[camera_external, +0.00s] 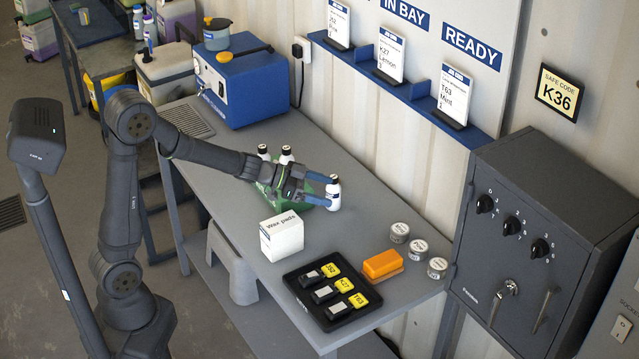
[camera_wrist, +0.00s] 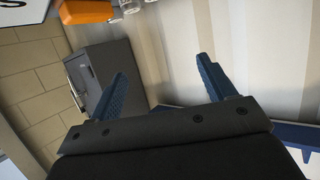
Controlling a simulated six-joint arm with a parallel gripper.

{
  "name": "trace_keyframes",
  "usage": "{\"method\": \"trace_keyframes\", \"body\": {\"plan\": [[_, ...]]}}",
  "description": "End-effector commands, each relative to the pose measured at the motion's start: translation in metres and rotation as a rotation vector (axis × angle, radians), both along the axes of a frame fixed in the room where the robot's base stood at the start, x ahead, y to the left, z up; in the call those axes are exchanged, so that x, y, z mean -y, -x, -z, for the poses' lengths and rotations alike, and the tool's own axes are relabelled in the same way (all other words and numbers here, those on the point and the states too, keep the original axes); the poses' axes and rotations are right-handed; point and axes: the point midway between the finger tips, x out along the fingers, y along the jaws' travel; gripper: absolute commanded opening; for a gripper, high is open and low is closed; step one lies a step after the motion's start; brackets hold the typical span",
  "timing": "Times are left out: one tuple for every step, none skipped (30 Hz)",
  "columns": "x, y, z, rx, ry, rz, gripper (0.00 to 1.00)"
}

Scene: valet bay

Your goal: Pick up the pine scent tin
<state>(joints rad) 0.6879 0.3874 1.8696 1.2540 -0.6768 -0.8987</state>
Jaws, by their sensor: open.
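Three small round tins with pale lids stand in a row near the right edge of the bench: a rear tin (camera_external: 399,232), a middle tin (camera_external: 417,250) and a front tin (camera_external: 437,268). Their lid print is too small to read, so I cannot tell which is pine. My gripper (camera_external: 322,189) is left of the tins, above the bench. In the wrist view my gripper (camera_wrist: 161,69) is open with nothing between its fingers. Parts of the tins (camera_wrist: 129,5) show at that view's top edge.
A white dark-capped bottle (camera_external: 333,194) appears by my fingertips; others stand in a green caddy (camera_external: 265,187) behind my wrist. An orange block (camera_external: 382,264), black key tray (camera_external: 309,319) and Wax pads box (camera_external: 282,240) stand nearby. A grey safe (camera_external: 540,245) is right.

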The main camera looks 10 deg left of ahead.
Motion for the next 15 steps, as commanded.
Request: {"method": "trace_keyframes", "body": {"plan": [[0.000, 0.000, 0.000, 0.000, 0.000, 0.000, 0.75], [0.000, 0.000, 0.000, 0.000, 0.000, 0.000, 0.75], [0.000, 0.000, 0.000, 0.000, 0.000, 0.000, 0.75], [0.000, 0.000, 0.000, 0.000, 0.000, 0.000, 0.75], [0.000, 0.000, 0.000, 0.000, 0.000, 0.000, 0.75], [0.000, 0.000, 0.000, 0.000, 0.000, -0.001, 0.75], [0.001, -0.001, 0.000, 0.002, 0.000, -0.002, 0.75], [0.002, -0.003, -0.001, 0.007, 0.000, -0.007, 0.75], [0.005, -0.007, -0.003, 0.019, -0.001, -0.020, 0.75], [0.008, -0.012, -0.004, 0.031, -0.002, -0.035, 0.75], [0.011, -0.018, -0.006, 0.046, -0.005, -0.054, 0.75], [0.017, -0.028, -0.010, 0.071, -0.011, -0.088, 0.75], [0.022, -0.036, -0.012, 0.091, -0.018, -0.117, 0.75], [0.028, -0.046, -0.016, 0.112, -0.026, -0.150, 0.75], [0.035, -0.058, -0.020, 0.140, -0.043, -0.197, 0.75]]}}
